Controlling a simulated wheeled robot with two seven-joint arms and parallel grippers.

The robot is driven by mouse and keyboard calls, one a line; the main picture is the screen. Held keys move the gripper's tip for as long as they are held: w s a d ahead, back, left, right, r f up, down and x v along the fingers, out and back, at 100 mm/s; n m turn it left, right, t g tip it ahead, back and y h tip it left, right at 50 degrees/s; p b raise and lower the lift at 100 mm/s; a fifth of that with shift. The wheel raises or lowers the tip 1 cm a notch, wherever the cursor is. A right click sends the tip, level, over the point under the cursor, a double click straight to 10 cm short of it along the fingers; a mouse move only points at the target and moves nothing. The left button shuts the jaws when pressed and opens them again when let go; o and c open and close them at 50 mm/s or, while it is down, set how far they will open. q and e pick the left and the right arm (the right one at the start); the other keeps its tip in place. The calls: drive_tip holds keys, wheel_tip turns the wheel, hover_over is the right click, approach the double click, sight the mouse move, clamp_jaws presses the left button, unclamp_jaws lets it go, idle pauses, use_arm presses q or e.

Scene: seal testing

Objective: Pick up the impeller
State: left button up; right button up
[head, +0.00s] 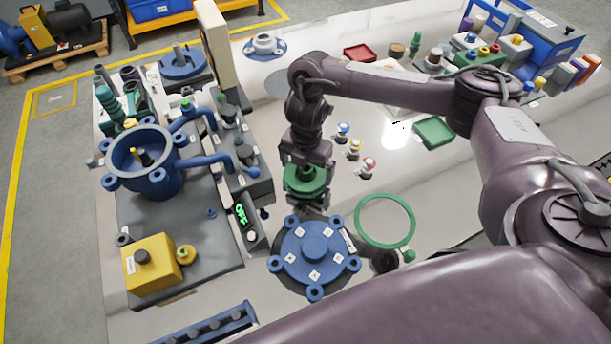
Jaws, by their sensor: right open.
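A pale metallic round part with a raised hub, which looks like the impeller (264,42), sits on a round blue stand (277,54) at the back of the table; I cannot be fully sure of its identity. My right gripper (308,205) points down over the middle of the table, well in front of this part and apart from it. A green part (304,180) shows at the gripper, and its fingers are partly hidden. The gripper is open, just behind the blue flanged cover (315,252). My left gripper is not in view.
The blue pump housing (146,165) and its pipes stand on the left. A green ring (385,221) lies right of the cover. Small knobbed parts (355,148) stand mid-table. A tall beige panel (217,50) stands left of the blue stand. The white table (330,40) is clear at the back centre.

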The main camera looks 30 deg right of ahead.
drive_tip(key=shift+f, duration=0.35)
drive_tip(key=c, duration=0.8)
drive_tip(key=shift+c, duration=0.5)
drive_tip(key=shift+r, duration=0.15)
